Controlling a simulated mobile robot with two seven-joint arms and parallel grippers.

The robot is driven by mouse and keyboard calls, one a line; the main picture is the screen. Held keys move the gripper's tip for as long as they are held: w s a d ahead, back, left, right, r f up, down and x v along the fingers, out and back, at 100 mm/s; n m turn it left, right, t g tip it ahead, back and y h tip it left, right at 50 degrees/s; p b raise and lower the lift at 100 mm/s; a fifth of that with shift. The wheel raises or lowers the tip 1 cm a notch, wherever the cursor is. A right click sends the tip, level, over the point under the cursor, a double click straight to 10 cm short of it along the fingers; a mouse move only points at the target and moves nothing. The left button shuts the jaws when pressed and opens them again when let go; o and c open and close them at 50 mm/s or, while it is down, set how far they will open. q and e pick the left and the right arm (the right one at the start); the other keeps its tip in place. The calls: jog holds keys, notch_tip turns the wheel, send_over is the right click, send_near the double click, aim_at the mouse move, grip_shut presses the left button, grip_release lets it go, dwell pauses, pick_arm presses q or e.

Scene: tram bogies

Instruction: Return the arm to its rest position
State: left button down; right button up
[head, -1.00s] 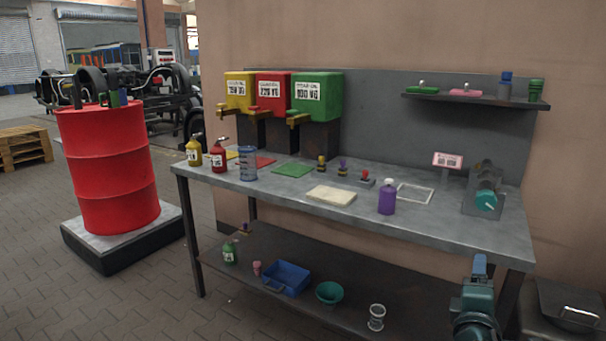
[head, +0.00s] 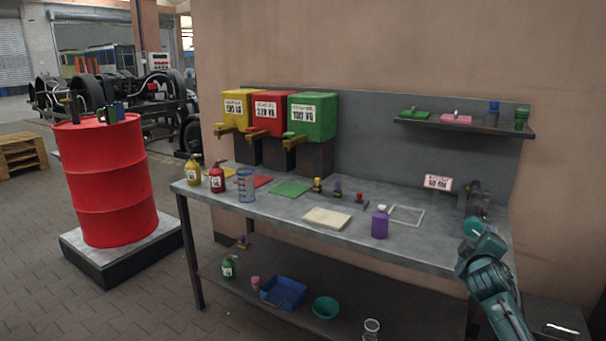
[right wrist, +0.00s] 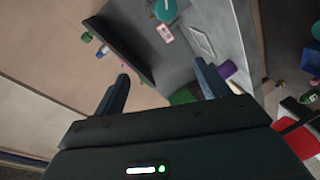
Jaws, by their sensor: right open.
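My right arm comes in at the bottom right of the head view. Its gripper (head: 474,252) is in front of the bench's right end, near a grey device with a teal round part (head: 473,226); the fingers are hard to make out there. In the right wrist view the two dark fingers (right wrist: 165,82) stand wide apart with nothing held between them. The wrist view is tilted, with the wall on its left and the bench top beyond the fingers. My left gripper is not in view.
The workbench (head: 270,212) carries a purple bottle (head: 380,224), a beige pad (head: 327,218), and yellow and red bottles. A wall shelf (head: 465,126) is above its right end. A red drum (head: 105,185) stands left. Floor between drum and bench is free.

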jog(key=w+a+r+m+t+y, duration=0.2)
jog(key=a+m+y, duration=0.2)
jog(key=a+m, duration=0.1)
jog(key=s+a+f+g+y, duration=0.1)
jog(key=s+a+f+y, duration=0.1)
jog(key=s+a+f, duration=0.4)
jog(key=s+a+f+g+y, duration=0.1)
jog(key=s+a+f, duration=0.25)
jog(key=f, duration=0.45)
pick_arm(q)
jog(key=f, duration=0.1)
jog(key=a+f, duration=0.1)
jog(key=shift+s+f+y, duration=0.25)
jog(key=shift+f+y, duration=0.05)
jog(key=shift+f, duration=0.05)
pick_arm(e)
jog(key=s+a+f+g+y, duration=0.1)
jog(key=s+a+f, duration=0.3)
jog(key=s, duration=0.6)
jog(key=s+a+f+g+y, duration=0.1)
jog(key=s+a+f, duration=0.3)
jog(key=s, duration=0.6)
jog(key=s+a+f+g+y, duration=0.1)
jog(key=s+a+f, duration=0.3)
jog(key=s, duration=0.6)
jog(key=shift+s+a+f+g, duration=0.15)
jog(key=shift+a+g, duration=0.2)
jog(key=shift+g, duration=0.15)
